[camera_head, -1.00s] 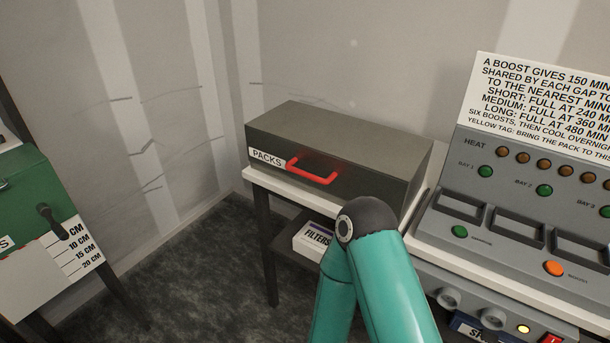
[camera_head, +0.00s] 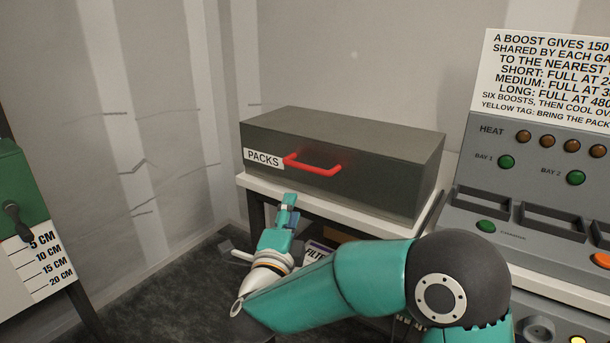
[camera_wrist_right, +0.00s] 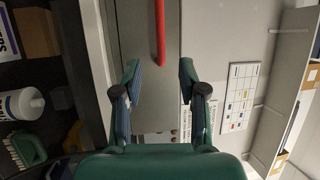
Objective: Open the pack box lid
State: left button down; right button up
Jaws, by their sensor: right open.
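The pack box (camera_head: 340,160) is a dark grey box labelled PACKS, and its lid is shut. A red handle (camera_head: 312,166) is on its front face. My right gripper (camera_head: 288,205) is in front of the table's edge, below and a little left of the handle, not touching it. In the right wrist view my right gripper (camera_wrist_right: 159,75) is open and empty. There the red handle (camera_wrist_right: 160,35) shows ahead of the fingers, roughly between them, in front of the grey box face (camera_wrist_right: 140,30). My left gripper is not in view.
The box stands on a white-topped table (camera_head: 275,190). A FILTERS box (camera_head: 316,252) on the shelf below is partly hidden by my arm. A grey control console (camera_head: 530,170) stands close at the right. A green box with a centimetre scale (camera_head: 42,262) is at the left.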

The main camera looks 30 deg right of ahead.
aim_at(305, 168)
jog(key=p+x, duration=0.2)
jog(key=x, duration=1.3)
jog(key=shift+w+d, duration=0.15)
jog(key=shift+w, duration=0.1)
grip_shut()
